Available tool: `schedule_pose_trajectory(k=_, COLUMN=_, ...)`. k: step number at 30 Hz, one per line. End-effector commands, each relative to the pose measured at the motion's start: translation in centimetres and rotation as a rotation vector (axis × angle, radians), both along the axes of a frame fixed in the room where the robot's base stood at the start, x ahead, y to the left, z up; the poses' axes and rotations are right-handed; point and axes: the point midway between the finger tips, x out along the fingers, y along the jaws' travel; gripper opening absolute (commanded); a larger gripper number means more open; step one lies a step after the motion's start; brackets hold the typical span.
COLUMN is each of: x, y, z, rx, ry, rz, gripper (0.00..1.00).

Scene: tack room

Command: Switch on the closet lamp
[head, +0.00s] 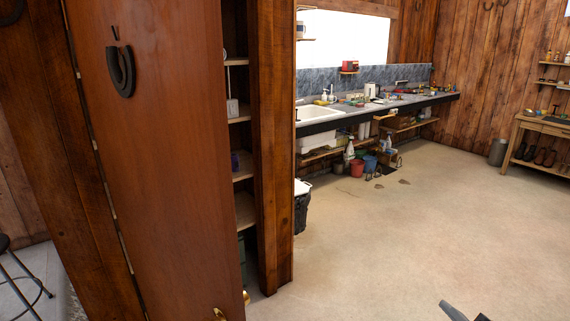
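The closet stands at the left, with its reddish-brown wooden door (150,150) ajar. A narrow gap to the right of the door shows several closet shelves (243,172). A small white object (232,108) stands on one shelf; I cannot tell whether it is the lamp. No lit lamp shows in the gap, and most of the inside is hidden behind the door. A brass handle (219,314) is low on the door. Only the dark tip of my gripper (465,313) shows at the bottom edge, right of centre, well away from the closet. Its opening cannot be made out.
A black bin (302,206) with a white lid stands right of the closet. A long counter (390,104) with a sink runs along the back wall, with buckets below. A wooden bench (545,135) is at the far right. A stool (18,270) stands at far left. The middle floor is clear.

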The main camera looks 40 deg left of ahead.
Motion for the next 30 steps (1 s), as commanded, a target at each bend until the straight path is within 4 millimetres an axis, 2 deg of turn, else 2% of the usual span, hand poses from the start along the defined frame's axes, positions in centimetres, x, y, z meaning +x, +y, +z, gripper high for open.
schedule_pose_trajectory(k=3, x=0.5, y=1.7, z=1.9, rx=0.339, ry=0.111, rz=-0.114, gripper=0.25)
schedule_pose_trajectory(k=6, x=0.7, y=2.4, z=3.2, rx=0.579, ry=0.210, rz=-0.195, gripper=0.17)
schedule_pose_trajectory(k=12, x=0.9, y=2.8, z=4.4, rx=0.848, ry=0.336, rz=-0.289, gripper=0.00)
schedule_pose_trajectory(k=16, x=1.0, y=2.9, z=4.6, rx=0.896, ry=0.361, rz=-0.306, gripper=0.00)
schedule_pose_trajectory(k=30, x=1.0, y=2.8, z=4.6, rx=0.895, ry=0.360, rz=-0.306, gripper=0.00)
